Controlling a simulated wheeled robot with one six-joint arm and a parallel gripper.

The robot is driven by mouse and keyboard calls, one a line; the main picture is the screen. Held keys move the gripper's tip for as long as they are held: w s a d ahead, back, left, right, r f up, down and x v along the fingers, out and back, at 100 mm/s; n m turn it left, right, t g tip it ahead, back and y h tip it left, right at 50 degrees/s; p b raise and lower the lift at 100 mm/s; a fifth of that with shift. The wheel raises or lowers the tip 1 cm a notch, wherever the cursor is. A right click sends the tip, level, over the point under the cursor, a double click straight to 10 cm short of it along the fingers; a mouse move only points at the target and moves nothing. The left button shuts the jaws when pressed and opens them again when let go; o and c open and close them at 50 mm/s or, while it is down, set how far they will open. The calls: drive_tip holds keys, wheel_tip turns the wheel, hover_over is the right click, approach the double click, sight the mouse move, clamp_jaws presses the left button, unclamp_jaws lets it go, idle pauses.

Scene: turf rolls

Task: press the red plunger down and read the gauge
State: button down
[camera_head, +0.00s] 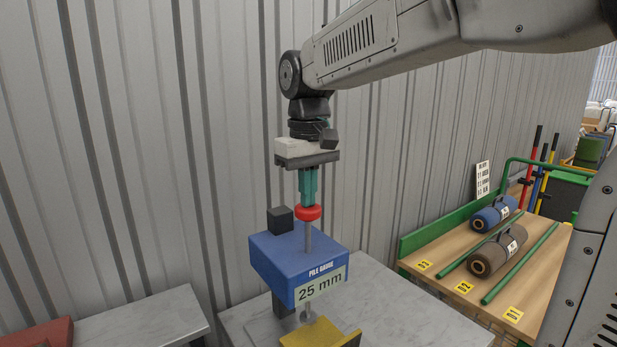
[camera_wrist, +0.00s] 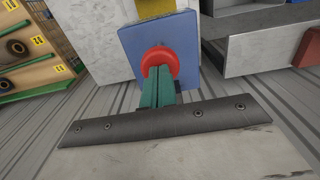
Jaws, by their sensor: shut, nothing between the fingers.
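The pile gauge is a blue box (camera_head: 290,262) marked "PILE GAUGE", standing on a grey table; its front display (camera_head: 321,286) reads "25 mm". The red plunger (camera_head: 308,213) is a round knob on top of a metal rod (camera_head: 308,240) that passes down at the front of the box. It stands clear above the box top. My gripper (camera_head: 309,201) is shut and empty, with its green fingertips directly over the plunger, touching it or very close. In the wrist view the red plunger (camera_wrist: 160,59) shows at the tips of the green fingers (camera_wrist: 157,80).
The yellow piece (camera_head: 311,334) sits under the gauge on the grey table (camera_head: 400,300). A wooden bench (camera_head: 430,262) at right holds a blue roll (camera_head: 494,212), a brown roll (camera_head: 498,250) and green rails. A corrugated wall (camera_head: 150,150) stands close behind.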

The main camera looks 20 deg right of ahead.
wheel_tip(320, 180, up, 11)
drive_tip(key=shift+f, duration=0.2)
idle(0.4)
idle(0.3)
drive_tip(key=s+d+f+m+t, duration=0.1)
drive_tip(key=s+d+f+m, duration=0.1)
drive_tip(key=s+f, duration=1.8)
drive_tip(key=s+d, duration=0.1)
drive_tip(key=s, duration=0.3)
drive_tip(key=shift+f, duration=0.2)
